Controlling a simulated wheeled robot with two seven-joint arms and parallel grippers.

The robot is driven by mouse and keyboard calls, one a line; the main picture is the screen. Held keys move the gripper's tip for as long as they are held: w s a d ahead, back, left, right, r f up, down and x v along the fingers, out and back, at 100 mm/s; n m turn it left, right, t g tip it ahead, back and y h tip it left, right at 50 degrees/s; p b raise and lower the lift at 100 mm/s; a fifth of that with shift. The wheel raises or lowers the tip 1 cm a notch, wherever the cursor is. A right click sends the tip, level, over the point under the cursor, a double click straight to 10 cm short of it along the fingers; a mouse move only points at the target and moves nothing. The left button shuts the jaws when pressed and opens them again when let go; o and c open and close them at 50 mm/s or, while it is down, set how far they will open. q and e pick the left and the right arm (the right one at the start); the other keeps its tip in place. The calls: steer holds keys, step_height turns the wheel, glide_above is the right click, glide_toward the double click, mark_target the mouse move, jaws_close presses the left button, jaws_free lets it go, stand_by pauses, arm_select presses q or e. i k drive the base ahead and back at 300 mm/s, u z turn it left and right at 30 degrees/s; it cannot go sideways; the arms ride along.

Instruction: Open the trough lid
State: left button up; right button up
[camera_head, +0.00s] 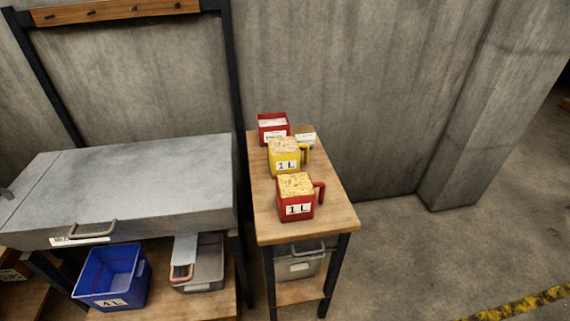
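A long grey metal trough (40,238) stands at the left on a dark frame. Its flat grey lid (130,185) lies closed over the top. A curved bar handle (84,231) sits at the lid's front edge, above a white label. Neither of my grippers shows in the head view. Nothing touches the lid or its handle.
A narrow wooden table (318,214) stands right of the trough, holding a red container (272,126), a yellow measuring cup (285,158) and a red measuring cup (297,201). Below the trough are a blue bin (112,276) and a grey bin (205,271). Floor is clear at right.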

mark_target(114, 183)
steer(key=u, duration=1.55)
steer(key=k, duration=0.35)
steer(key=z, duration=1.1)
